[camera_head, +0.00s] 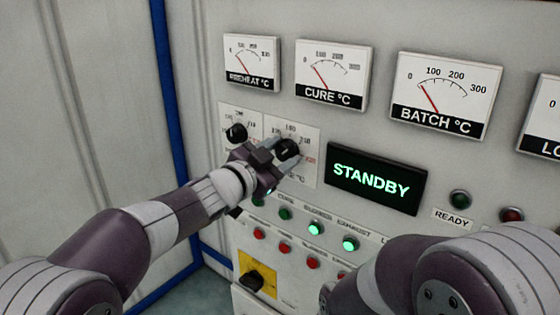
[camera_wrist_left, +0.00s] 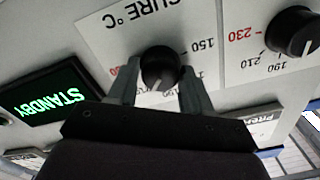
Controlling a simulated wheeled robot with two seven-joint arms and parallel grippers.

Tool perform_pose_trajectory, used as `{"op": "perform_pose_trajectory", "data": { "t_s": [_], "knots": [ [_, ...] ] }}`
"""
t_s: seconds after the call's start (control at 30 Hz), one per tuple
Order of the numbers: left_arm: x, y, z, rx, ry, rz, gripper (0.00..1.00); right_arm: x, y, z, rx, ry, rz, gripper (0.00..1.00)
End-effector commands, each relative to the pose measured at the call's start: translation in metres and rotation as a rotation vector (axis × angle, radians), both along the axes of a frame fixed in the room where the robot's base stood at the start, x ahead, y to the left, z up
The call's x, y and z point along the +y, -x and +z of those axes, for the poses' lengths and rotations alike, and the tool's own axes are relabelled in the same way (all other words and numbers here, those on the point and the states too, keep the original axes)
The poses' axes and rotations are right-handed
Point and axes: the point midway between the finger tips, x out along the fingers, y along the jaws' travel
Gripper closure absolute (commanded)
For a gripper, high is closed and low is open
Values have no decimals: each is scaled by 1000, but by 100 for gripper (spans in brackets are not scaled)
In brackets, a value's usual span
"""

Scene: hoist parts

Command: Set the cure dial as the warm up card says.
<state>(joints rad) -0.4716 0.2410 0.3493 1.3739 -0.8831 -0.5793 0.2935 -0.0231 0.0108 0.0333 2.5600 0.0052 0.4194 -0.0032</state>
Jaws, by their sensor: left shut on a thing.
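The cure dial (camera_head: 287,149) is a round black knob on a white scale plate (camera_head: 307,177), which also shows in the left wrist view (camera_wrist_left: 98,45). My left gripper (camera_head: 278,152) is shut on the knob, one finger on each side. In the left wrist view, which is turned roughly upside down, the knob (camera_wrist_left: 159,66) sits between the fingertips (camera_wrist_left: 158,84). Its white pointer line aims toward the scale's top; the nearest figures are partly hidden by my gripper. Figures 150 and a red 230 show on opposite sides. I see no warm up card. My right gripper is out of view.
The preheat knob (camera_head: 236,132) is close beside the cure dial. Above are the preheat (camera_head: 251,61), cure (camera_head: 333,74) and batch (camera_head: 442,94) gauges, needles low. A display (camera_head: 376,178) reads STANDBY. Lamps and a yellow-backed switch (camera_head: 255,279) are below. My right arm is at lower right.

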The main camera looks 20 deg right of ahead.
Motion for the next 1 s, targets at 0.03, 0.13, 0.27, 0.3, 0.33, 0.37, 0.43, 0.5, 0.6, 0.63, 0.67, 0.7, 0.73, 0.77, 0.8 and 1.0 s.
{"op": "perform_pose_trajectory", "data": {
  "t_s": [0.03, 0.13, 0.27, 0.3, 0.33, 0.37, 0.43, 0.5, 0.6, 0.63, 0.67, 0.7, 0.73, 0.77, 0.8, 1.0],
  "knots": [
    [0, 0, -2, -14, -12, 0, 81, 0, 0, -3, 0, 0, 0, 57],
    [0, 0, -2, -41, -32, 0, 81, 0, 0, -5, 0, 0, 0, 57],
    [0, 0, -1, -64, -51, -1, 81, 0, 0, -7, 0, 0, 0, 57],
    [0, 0, -1, -69, -55, -1, 81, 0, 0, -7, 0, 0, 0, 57],
    [0, 0, -1, -71, -56, -1, 81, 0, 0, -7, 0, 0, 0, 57],
    [0, 0, -1, -73, -58, -1, 81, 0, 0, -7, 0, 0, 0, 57],
    [0, 0, -1, -76, -60, -1, 81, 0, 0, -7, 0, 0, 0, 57],
    [0, 0, 0, -78, -61, -1, 81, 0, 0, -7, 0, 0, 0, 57],
    [0, 0, 0, -77, -62, 0, 81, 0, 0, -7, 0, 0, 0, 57],
    [0, 0, 0, -78, -61, -1, 81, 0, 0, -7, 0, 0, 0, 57],
    [0, 0, 0, -78, -61, -1, 81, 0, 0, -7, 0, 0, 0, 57],
    [0, 0, 0, -78, -62, 1, 81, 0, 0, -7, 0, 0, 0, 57],
    [0, 0, 0, -77, -61, 1, 81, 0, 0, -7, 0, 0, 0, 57],
    [0, 0, 0, -77, -61, 1, 81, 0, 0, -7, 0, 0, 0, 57],
    [0, 0, 0, -77, -60, 0, 41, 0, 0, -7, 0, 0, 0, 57],
    [0, 0, 0, -77, -60, 0, 31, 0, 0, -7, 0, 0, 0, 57]
  ]
}}
